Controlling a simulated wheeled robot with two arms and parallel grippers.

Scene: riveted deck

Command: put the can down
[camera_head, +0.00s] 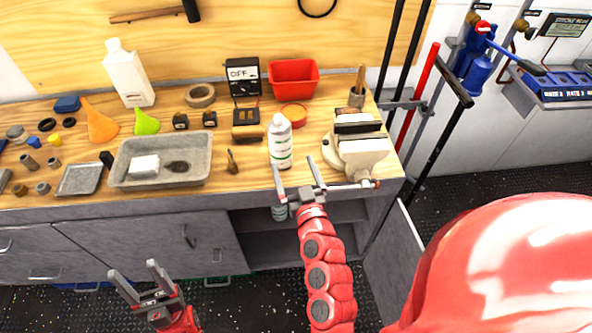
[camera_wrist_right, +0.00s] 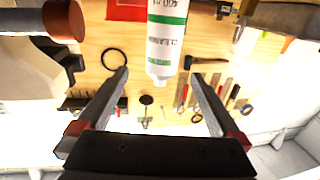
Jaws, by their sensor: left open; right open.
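The can, a white spray can with a green band (camera_head: 280,145), stands upright on the wooden workbench near its front edge. My right gripper (camera_head: 295,164) is open at the bench edge, just in front of the can and low by its base. In the right wrist view the can (camera_wrist_right: 167,38) hangs upside down in the picture, between and beyond the open fingers (camera_wrist_right: 158,74), with no finger seen touching it. My left gripper (camera_head: 133,268) is open and empty in front of the cabinet, below the bench top.
A vise (camera_head: 360,155) stands just right of the can. A grey tray (camera_head: 160,178) with a white block lies to the left, and a red bin (camera_head: 293,78) stands behind. A similar can (camera_head: 280,213) shows partly on the shelf below. Bare wood lies left of the can.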

